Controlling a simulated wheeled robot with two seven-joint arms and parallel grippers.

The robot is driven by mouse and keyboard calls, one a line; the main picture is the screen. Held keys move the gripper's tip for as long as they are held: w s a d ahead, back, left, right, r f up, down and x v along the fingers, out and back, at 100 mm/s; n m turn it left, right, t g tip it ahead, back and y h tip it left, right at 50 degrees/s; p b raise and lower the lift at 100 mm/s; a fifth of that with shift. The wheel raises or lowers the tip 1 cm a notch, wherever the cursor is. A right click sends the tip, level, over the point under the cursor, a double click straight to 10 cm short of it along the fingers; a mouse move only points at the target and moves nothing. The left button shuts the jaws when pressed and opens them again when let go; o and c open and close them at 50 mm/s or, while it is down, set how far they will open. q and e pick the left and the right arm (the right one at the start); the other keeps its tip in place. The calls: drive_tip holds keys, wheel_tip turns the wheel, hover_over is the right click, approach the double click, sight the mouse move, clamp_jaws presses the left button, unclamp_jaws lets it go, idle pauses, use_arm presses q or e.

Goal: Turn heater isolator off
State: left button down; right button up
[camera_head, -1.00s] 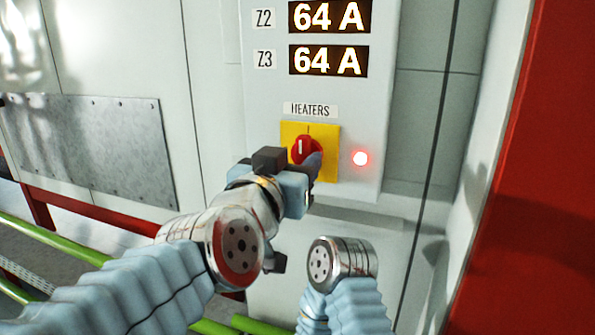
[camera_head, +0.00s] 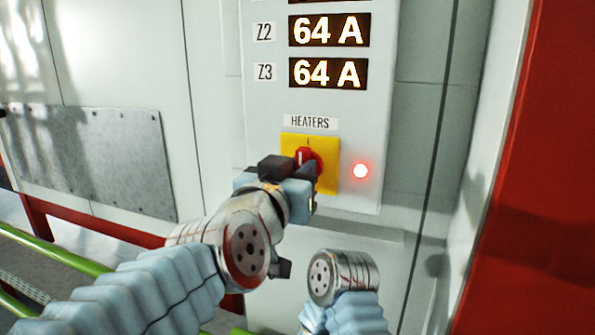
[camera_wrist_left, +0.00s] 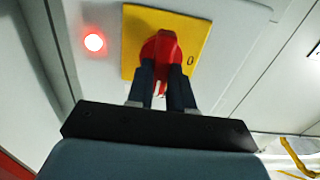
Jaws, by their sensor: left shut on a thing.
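The heater isolator is a red rotary knob (camera_head: 307,155) on a yellow plate (camera_head: 325,148) under a HEATERS label (camera_head: 310,122). Its white pointer mark stands about upright in the head view. My left gripper (camera_head: 308,168) is at the knob from below and hides its lower part. In the left wrist view the two dark fingers (camera_wrist_left: 161,85) are shut on the red knob (camera_wrist_left: 160,46), one on each side. A "0" shows at the edge of the yellow plate (camera_wrist_left: 197,35) there. My right arm's wrist shows low in the head view, but its gripper is not visible.
A red lamp (camera_head: 361,171) is lit right of the knob; it also shows in the wrist view (camera_wrist_left: 94,42). Displays (camera_head: 329,73) above read 64 A. A green rail (camera_head: 60,250) and red frame (camera_head: 90,222) are at lower left. A red panel (camera_head: 535,200) stands at right.

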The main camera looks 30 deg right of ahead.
use_arm(q)
drive_tip(key=n+p, duration=0.1)
drive_tip(key=n, duration=0.3)
drive_tip(key=shift+w+a, duration=0.15)
drive_tip(key=n, duration=0.2)
drive_tip(key=shift+w+n, duration=0.1)
drive_tip(key=shift+n, duration=0.3)
drive_tip(key=n, duration=0.7)
drive_tip(key=n+b, duration=0.1)
drive_tip(key=n, duration=0.3)
drive_tip(key=shift+a+f, duration=0.1)
drive_tip(key=shift+f, duration=0.3)
